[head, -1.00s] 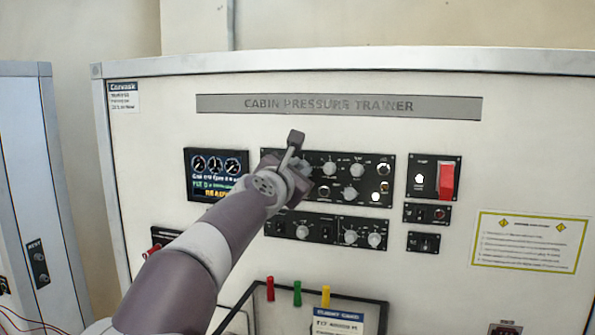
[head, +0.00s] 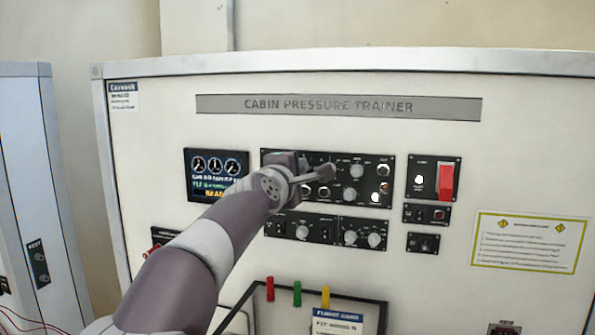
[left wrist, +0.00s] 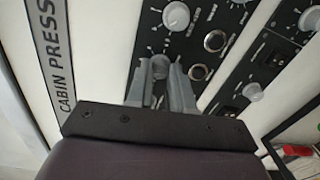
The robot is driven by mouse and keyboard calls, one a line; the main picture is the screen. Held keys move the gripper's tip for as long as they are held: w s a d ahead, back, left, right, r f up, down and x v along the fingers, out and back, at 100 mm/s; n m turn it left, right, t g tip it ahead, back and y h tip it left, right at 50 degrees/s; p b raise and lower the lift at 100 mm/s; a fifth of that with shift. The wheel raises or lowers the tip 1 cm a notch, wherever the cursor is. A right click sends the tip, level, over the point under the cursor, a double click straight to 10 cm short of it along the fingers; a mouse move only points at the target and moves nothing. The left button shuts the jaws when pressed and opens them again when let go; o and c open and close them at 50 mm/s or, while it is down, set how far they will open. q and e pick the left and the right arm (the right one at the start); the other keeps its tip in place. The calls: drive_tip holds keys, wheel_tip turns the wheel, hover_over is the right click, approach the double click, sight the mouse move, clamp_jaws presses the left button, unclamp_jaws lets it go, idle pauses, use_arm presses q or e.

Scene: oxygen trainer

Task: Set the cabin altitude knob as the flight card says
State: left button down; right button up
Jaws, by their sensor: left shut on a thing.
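My left gripper (head: 300,172) is at the left part of the upper black control panel (head: 376,176). In the left wrist view its two grey fingers (left wrist: 159,72) are shut on a small grey knob (left wrist: 157,64) on the panel face. In the head view my wrist hides that knob, and its label and setting cannot be read. The flight card (head: 338,318) stands at the bottom in the dark-framed holder; its heading shows, but its number line is too blurred to read surely. My right gripper is not in view.
Another knob (left wrist: 176,15) sits close beside the held one. A display (head: 216,172) is left of the panel. A lower knob panel (head: 326,230), a red guarded switch (head: 446,181) and a yellow-edged notice (head: 530,241) are nearby. Coloured clips (head: 297,292) top the card holder.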

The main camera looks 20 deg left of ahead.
use_arm(q)
drive_tip(key=m+y+b, duration=0.1)
drive_tip(key=m+b, duration=0.2)
drive_tip(key=m, duration=2.2)
drive_tip(key=shift+s+d+r+b, duration=0.1)
drive_tip(key=shift+b, duration=0.25)
drive_tip(key=shift+t, duration=0.3)
drive_tip(key=c, duration=1.2)
unclamp_jaws()
drive_tip(key=shift+c, duration=0.2)
drive_tip(key=shift+o, duration=1.2)
